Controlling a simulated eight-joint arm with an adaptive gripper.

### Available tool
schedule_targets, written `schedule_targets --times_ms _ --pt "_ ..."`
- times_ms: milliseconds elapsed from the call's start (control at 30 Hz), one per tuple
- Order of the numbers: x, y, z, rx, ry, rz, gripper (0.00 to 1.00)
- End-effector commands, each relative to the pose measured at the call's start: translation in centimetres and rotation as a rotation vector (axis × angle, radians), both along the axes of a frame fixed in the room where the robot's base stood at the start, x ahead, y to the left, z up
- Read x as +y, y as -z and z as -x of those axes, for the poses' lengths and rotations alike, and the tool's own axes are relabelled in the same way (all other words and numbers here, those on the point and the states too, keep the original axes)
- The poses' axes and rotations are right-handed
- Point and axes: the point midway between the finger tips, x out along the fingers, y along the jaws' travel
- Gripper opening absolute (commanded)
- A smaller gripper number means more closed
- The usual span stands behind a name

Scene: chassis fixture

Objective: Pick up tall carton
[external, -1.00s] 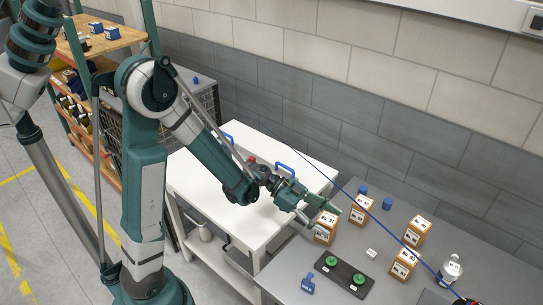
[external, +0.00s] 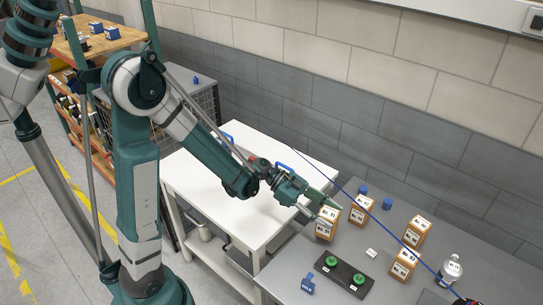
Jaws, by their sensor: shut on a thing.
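Several tall brown cartons with white labelled tops stand upright on the grey table. The nearest to my arm is the left carton (external: 325,227). Others are the back carton (external: 360,212), the right carton (external: 417,231) and the front carton (external: 403,264). My gripper (external: 326,212) is at the top of the left carton, with a finger on each side, shut on it. The fingers hide part of its top. I cannot tell whether the carton is clear of the table.
A dark block with two green knobs (external: 345,276) lies in front of the cartons. Small blue items (external: 387,204), a blue part (external: 308,285), a white cube (external: 371,253) and a white bottle (external: 451,270) stand around. A white table (external: 215,177) adjoins at left.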

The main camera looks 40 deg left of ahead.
Motion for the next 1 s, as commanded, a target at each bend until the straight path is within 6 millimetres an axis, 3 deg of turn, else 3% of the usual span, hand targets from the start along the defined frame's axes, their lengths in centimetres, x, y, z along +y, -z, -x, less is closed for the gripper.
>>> schedule_targets --times_ms 200,500,1000 --pt "0.0 -3.1 0.0 0.000 0.000 0.000 0.22" --pt "0.0 -6.1 0.0 0.000 0.000 0.000 0.22" --pt "0.0 -6.9 0.0 0.000 0.000 0.001 0.22"
